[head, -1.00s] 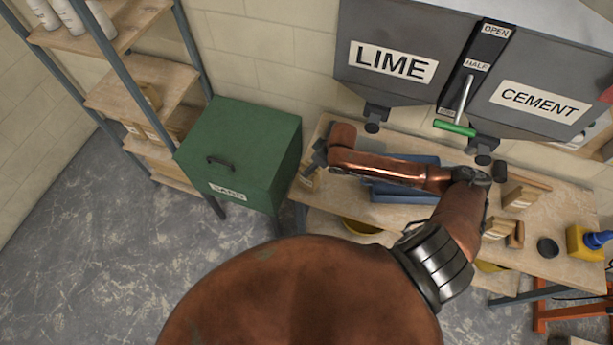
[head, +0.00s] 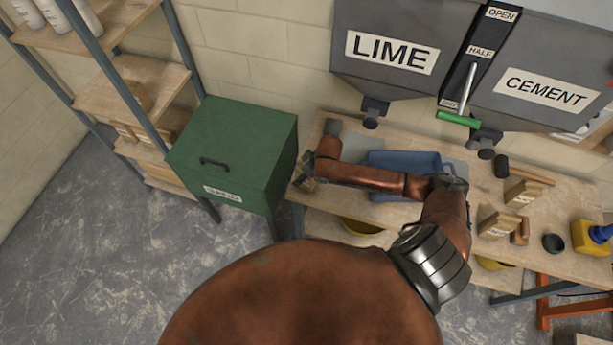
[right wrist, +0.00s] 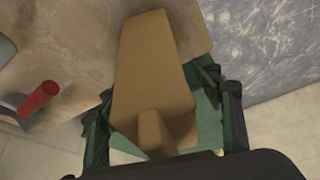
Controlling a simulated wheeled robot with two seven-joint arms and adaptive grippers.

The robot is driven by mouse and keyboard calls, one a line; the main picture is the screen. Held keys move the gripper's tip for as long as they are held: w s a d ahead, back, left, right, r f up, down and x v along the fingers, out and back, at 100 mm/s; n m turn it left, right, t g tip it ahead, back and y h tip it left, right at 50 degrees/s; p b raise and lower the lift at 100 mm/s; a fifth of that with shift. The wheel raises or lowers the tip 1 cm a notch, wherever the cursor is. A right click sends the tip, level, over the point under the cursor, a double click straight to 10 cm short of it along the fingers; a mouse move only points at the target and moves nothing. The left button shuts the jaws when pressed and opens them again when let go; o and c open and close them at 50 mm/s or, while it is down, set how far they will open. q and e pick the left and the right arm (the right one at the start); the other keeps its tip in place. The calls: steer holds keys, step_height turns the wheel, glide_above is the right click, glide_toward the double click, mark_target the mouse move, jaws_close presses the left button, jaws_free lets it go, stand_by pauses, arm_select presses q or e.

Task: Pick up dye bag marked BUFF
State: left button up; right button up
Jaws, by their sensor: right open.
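A tan bag (right wrist: 152,70) fills the middle of the right wrist view, lying between the spread fingers of my right gripper (right wrist: 160,92). The gripper is open, with a finger on each side of the bag; I cannot tell whether either touches it. No label shows on the face in view, so I cannot read BUFF. In the head view my right gripper (head: 304,176) is at the bench's left front corner, beside the green bin, and mostly covers the bag there. My left gripper is not in view.
The green sand bin (head: 235,150) stands just left of the bench (head: 575,205). A blue tray (head: 432,162) lies behind my forearm. Labelled bags (head: 523,192), a black cup (head: 553,243) and a yellow jug (head: 588,240) are at right. Lime and cement hoppers (head: 395,25) hang above.

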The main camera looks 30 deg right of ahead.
steer(key=shift+w+a+f, duration=0.1)
steer(key=shift+w+f, duration=0.15)
steer(key=shift+f, duration=0.4)
steer(key=shift+c, duration=0.4)
jaws_close()
steer(key=shift+r, duration=0.15)
